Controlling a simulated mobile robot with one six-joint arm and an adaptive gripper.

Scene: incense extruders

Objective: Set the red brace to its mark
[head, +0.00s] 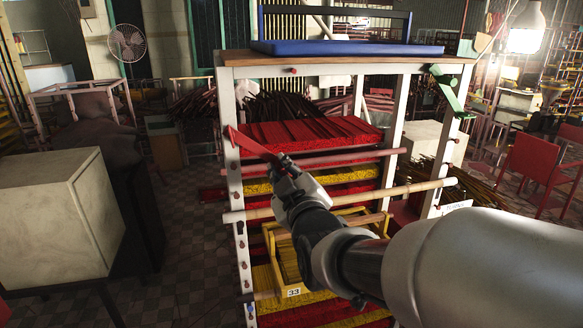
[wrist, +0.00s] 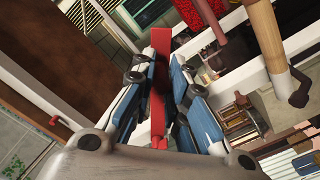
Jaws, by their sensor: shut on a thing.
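The red brace (head: 247,144) is a flat red bar held out from my gripper (head: 278,162), slanting up to the left. Its far end overlaps the white left front post (head: 236,182) of the rack in the head view; I cannot tell whether they touch. In the wrist view the red brace (wrist: 160,47) runs between the blue finger pads of my gripper (wrist: 166,75), which are closed on it. I cannot make out a mark for the brace. A green brace (head: 448,92) sits slanted at the top of the right front post.
The rack has a wooden top edge (head: 345,57) with a blue tray (head: 345,48) above. Wooden rollers (head: 400,190) cross its front, over red and yellow incense bundles. A yellow crate (head: 285,262) marked 33 sits low. A pale box (head: 60,215) stands left; floor between is clear.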

